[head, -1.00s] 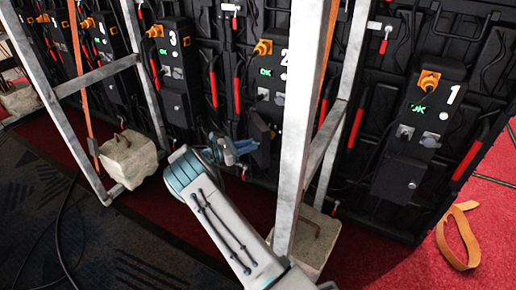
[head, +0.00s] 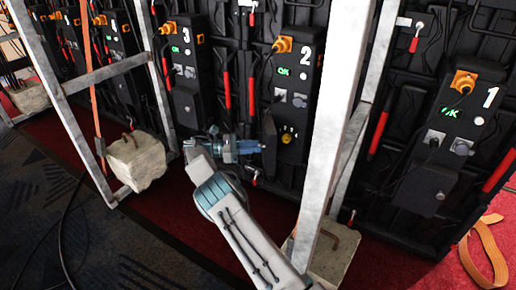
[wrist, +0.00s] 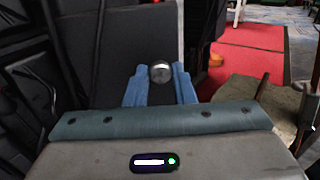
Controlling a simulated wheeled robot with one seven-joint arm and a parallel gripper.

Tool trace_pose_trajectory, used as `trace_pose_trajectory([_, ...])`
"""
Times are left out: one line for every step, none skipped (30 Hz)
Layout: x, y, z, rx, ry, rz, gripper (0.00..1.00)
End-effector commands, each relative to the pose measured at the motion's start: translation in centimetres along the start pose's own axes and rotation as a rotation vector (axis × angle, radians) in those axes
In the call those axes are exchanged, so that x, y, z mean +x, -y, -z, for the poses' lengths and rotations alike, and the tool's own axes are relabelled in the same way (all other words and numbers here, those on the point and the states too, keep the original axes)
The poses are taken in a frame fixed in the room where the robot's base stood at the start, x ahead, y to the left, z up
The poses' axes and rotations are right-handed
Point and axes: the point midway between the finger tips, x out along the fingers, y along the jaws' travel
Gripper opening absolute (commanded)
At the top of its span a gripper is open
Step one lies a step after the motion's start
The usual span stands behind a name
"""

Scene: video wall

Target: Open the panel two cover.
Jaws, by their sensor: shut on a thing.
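The panel two box (head: 304,68), marked with a white 2 and a lit green OK, stands in the middle of the head view. Its dark cover (head: 269,142) stands swung out to the left, nearly edge-on, and a yellow part (head: 287,137) shows in the opening. My gripper (head: 257,147) is left of the cover, fingers pointing at it. In the wrist view the cover (wrist: 130,50) stands upright ahead, and the blue fingers (wrist: 160,86) are shut on its round metal knob (wrist: 160,70). The hinge side is hard to make out.
A grey metal post (head: 337,120) stands close right of my arm, above a concrete weight (head: 325,250). Another weight (head: 137,162) sits at left. Panel one (head: 445,150) and panel three (head: 187,85) have closed covers. Red carpet (head: 170,220) lies below.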

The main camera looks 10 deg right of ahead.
Motion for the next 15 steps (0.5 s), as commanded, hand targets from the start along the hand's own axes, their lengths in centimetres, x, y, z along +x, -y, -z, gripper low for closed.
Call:
trace_pose_trajectory([-0.20, -0.05, 0.04, 0.002, 0.000, -0.003, 0.00])
trace_pose_trajectory([-0.24, -0.04, 0.03, 0.002, 0.000, -0.002, 0.00])
trace_pose_trajectory([-0.28, -0.04, 0.00, 0.002, 0.000, -0.002, 0.00])
trace_pose_trajectory([-0.29, -0.04, -0.01, 0.002, 0.000, -0.001, 0.00])
trace_pose_trajectory([-0.29, -0.04, -0.02, 0.002, 0.000, -0.001, 0.00])
trace_pose_trajectory([-0.29, -0.04, -0.04, 0.002, 0.000, -0.001, 0.00])
trace_pose_trajectory([-0.28, -0.04, -0.05, 0.002, 0.000, 0.000, 0.00])
trace_pose_trajectory([-0.26, -0.04, -0.05, 0.002, 0.000, 0.000, 0.00])
trace_pose_trajectory([-0.24, -0.05, -0.06, 0.002, 0.000, 0.000, 0.00])
trace_pose_trajectory([-0.23, -0.05, -0.06, 0.002, 0.000, 0.000, 0.00])
trace_pose_trajectory([-0.21, -0.06, -0.07, 0.002, 0.000, 0.000, 0.00])
trace_pose_trajectory([-0.20, -0.06, -0.07, 0.002, 0.000, 0.000, 0.00])
trace_pose_trajectory([-0.19, -0.06, -0.07, 0.002, 0.000, 0.000, 0.00])
trace_pose_trajectory([-0.17, -0.07, -0.08, 0.002, 0.000, 0.000, 0.00])
trace_pose_trajectory([-0.16, -0.07, -0.08, 0.002, 0.000, 0.000, 0.31])
